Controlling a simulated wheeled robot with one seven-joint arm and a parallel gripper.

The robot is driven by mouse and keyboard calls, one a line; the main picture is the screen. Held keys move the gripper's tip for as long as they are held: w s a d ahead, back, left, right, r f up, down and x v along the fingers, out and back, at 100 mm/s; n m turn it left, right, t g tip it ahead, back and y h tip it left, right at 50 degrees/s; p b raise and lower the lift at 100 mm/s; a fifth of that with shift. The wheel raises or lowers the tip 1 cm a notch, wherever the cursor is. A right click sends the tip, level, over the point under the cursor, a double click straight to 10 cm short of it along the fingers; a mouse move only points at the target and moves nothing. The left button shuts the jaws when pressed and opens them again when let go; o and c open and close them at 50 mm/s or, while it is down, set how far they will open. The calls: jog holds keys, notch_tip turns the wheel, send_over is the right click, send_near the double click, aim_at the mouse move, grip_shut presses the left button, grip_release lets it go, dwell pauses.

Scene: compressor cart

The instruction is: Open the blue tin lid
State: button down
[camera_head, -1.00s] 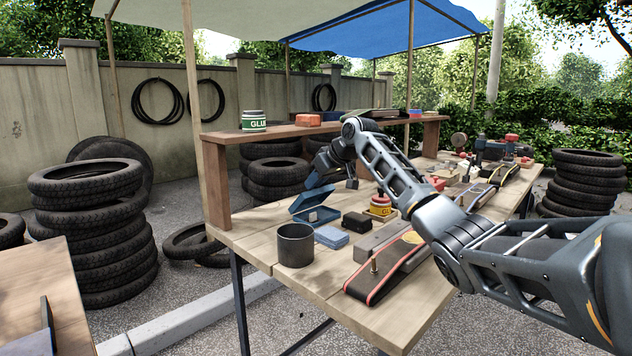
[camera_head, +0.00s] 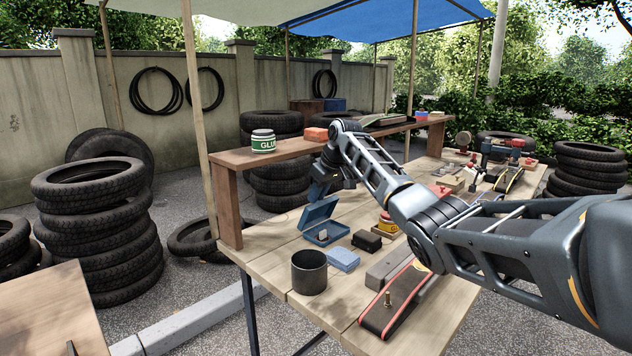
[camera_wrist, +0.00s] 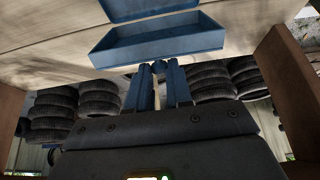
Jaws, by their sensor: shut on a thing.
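The blue tin stands on the workbench. In the head view its lid (camera_head: 318,213) is raised steeply, at the far side of the open base (camera_head: 337,236). A small pale thing (camera_head: 323,235) shows inside the base. My gripper (camera_head: 322,190) is at the lid's upper edge. In the wrist view, which is upside down, my gripper's two blue fingers (camera_wrist: 158,68) close together at the edge of the lid (camera_wrist: 160,45). Part of the base (camera_wrist: 150,8) shows at the top. The exact contact is small and dark.
A dark cup (camera_head: 309,273), a light-blue box (camera_head: 343,259) and a black block (camera_head: 367,241) stand near the tin. A raised wooden shelf (camera_head: 235,158) with a glue can (camera_head: 263,141) runs behind it. A sanding belt tool (camera_head: 395,300) lies toward the front.

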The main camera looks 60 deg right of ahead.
jog(key=shift+w+d+p, duration=0.15)
jog(key=shift+w+p, duration=0.3)
jog(key=shift+w, duration=0.3)
jog(key=c, duration=1)
grip_release()
jog(key=shift+c, duration=0.2)
jog(key=shift+r, duration=0.1)
jog(key=v, duration=0.7)
jog(key=shift+s+r, duration=0.15)
jog(key=shift+r, duration=0.15)
jog(key=shift+p, duration=0.3)
